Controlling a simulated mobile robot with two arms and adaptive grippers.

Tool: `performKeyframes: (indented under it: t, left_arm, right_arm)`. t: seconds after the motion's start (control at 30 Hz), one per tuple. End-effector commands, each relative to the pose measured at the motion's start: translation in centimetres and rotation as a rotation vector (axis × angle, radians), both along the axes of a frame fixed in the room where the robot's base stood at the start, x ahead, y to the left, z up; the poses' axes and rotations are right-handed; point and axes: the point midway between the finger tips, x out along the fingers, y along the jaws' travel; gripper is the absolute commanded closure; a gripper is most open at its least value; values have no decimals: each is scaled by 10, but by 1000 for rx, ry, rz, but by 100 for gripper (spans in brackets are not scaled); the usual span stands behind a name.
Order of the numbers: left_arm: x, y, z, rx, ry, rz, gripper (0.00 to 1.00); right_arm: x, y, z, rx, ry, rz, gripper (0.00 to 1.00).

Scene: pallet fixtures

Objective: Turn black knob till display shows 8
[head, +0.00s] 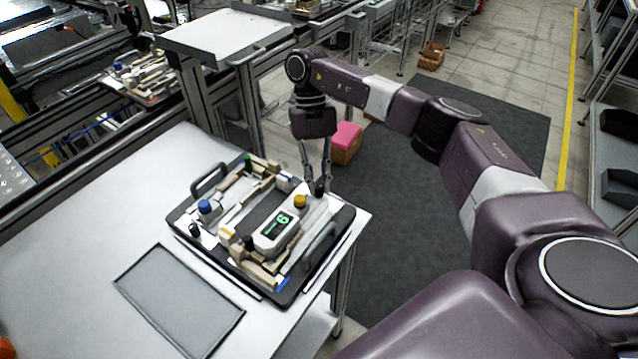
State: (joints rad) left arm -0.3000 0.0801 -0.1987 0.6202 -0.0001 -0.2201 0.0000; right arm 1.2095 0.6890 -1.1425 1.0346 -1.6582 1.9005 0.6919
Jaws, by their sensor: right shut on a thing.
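The pallet fixture (232,262) lies on the white table, a dark plate with handles, light blocks and coloured knobs. Its white display unit has a dark screen (278,230) with green characters that look like a 6 with a mark before it. My right gripper (319,188) points down at the fixture's far right corner, beside the yellow knob (300,201). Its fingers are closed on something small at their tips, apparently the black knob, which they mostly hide. My left gripper is not in view.
A grey rectangular mat (178,303) lies on the table (75,255) in front of the fixture, with bare tabletop to the left. A blue knob (205,207) and a green knob (248,161) stand on the fixture. A pink-topped box (346,140) is on the floor behind.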

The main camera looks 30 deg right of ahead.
Motion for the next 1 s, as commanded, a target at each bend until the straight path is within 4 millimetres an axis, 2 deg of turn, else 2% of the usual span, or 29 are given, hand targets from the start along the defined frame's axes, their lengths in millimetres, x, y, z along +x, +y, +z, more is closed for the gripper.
performKeyframes:
  t: [0.2, 0.5, 1.0]
  left_arm:
    - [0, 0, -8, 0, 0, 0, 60]
    - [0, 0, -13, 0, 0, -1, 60]
    - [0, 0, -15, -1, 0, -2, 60]
  right_arm:
    - [2, 1, 0, -2, -6, 193, 100]
    - [2, 2, 1, -3, -6, 390, 100]
    - [2, 3, 2, -1, -7, 492, 100]
